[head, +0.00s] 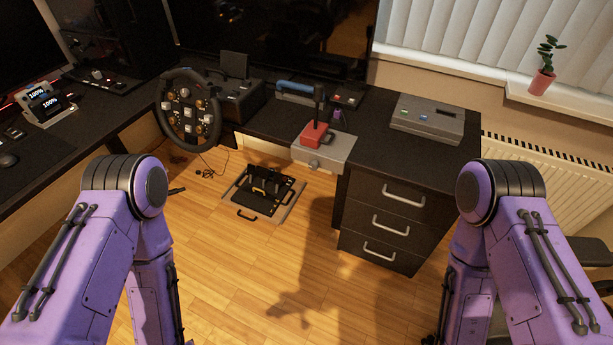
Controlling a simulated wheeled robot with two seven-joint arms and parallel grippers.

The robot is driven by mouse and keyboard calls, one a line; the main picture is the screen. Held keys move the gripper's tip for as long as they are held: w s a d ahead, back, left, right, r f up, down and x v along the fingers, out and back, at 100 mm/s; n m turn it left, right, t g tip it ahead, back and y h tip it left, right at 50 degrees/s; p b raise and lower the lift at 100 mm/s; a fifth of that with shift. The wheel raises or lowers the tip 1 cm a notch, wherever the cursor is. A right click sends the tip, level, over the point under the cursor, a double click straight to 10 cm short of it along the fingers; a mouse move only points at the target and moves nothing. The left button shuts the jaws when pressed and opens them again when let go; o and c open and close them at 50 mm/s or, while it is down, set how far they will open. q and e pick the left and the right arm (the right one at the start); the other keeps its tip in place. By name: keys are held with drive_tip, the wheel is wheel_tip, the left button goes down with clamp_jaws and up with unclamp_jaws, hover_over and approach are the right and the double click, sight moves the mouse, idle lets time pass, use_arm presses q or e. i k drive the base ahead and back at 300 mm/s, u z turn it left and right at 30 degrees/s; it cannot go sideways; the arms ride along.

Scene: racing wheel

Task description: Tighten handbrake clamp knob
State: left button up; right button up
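The handbrake is a red box (315,135) with an upright black lever (318,103), near the front edge of the black desk. It sits on a light grey mount (335,150) that juts past the desk edge. A small rounded grey knob (313,163) shows on the front face of this mount, and I take it for the clamp knob. How tight it is cannot be seen. My purple left and right arms stand at either side of the picture, both bent downward and apart from the handbrake. Neither gripper shows.
A racing wheel (190,108) stands left of the handbrake. A pedal set (264,190) lies on the wooden floor below. A drawer cabinet (385,222) is under the desk at right. A grey box (427,118) sits on the desktop. The floor between my arms is clear.

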sight(313, 165)
drive_tip(key=z, duration=0.1)
drive_tip(key=k, duration=0.3)
drive_tip(key=u, duration=0.7)
drive_tip(key=i, duration=0.7)
drive_tip(key=z, duration=1.85)
